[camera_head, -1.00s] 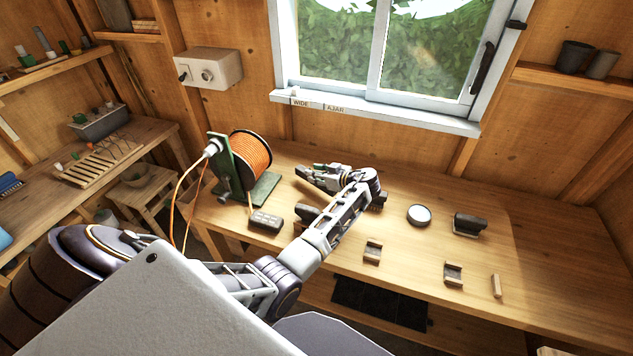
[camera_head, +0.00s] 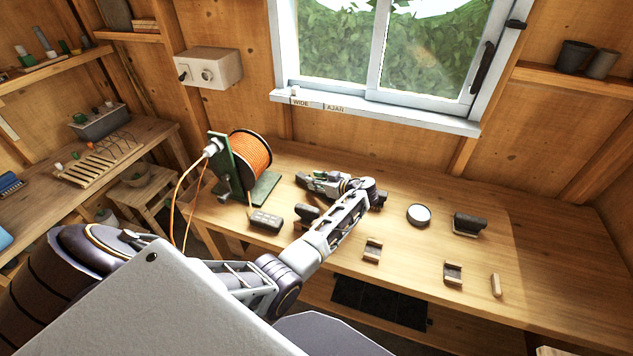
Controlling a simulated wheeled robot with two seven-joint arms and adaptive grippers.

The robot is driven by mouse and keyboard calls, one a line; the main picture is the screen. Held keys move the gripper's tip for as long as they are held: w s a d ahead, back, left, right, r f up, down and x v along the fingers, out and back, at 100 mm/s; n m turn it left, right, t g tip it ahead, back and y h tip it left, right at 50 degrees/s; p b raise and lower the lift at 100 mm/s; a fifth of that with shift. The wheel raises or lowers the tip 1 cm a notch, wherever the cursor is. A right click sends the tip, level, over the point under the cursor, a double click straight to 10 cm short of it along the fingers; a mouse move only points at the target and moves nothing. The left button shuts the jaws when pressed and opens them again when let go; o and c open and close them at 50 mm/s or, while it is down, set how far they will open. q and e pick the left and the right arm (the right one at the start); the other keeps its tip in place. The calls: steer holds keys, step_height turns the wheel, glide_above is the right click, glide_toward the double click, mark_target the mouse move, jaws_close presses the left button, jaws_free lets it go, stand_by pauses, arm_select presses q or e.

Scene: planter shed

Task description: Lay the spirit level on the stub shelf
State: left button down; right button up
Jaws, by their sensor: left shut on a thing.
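My left gripper (camera_head: 318,180) is low over the middle of the workbench, right of the cable reel, with its fingers pointing left. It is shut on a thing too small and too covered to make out. I cannot pick out the spirit level for certain. Dark pieces show on either side of my left forearm, one at its left (camera_head: 307,212); I cannot tell whether they belong together. A short wall shelf (camera_head: 128,37) is at the upper left and another shelf (camera_head: 560,77) at the upper right; I cannot tell which is the stub shelf. My right gripper is out of view.
The orange cable reel (camera_head: 251,155) on a green stand and a dark keypad-like box (camera_head: 265,221) are at the workbench's left. A round tin (camera_head: 419,214), a dark block (camera_head: 468,224) and small wooden pieces (camera_head: 453,273) lie to the right. The bench's right end is clear.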

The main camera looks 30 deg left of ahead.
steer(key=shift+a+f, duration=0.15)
arm_select(q)
steer(key=shift+f, duration=0.15)
steer(key=c, duration=1.1)
jaws_free()
steer(key=shift+c, duration=0.2)
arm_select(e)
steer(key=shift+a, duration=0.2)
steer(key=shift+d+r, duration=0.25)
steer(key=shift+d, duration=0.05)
arm_select(q)
steer(key=shift+d, duration=0.4)
steer(key=b+v, duration=0.3)
steer(key=v, duration=1)
steer(key=shift+w+r, duration=0.35)
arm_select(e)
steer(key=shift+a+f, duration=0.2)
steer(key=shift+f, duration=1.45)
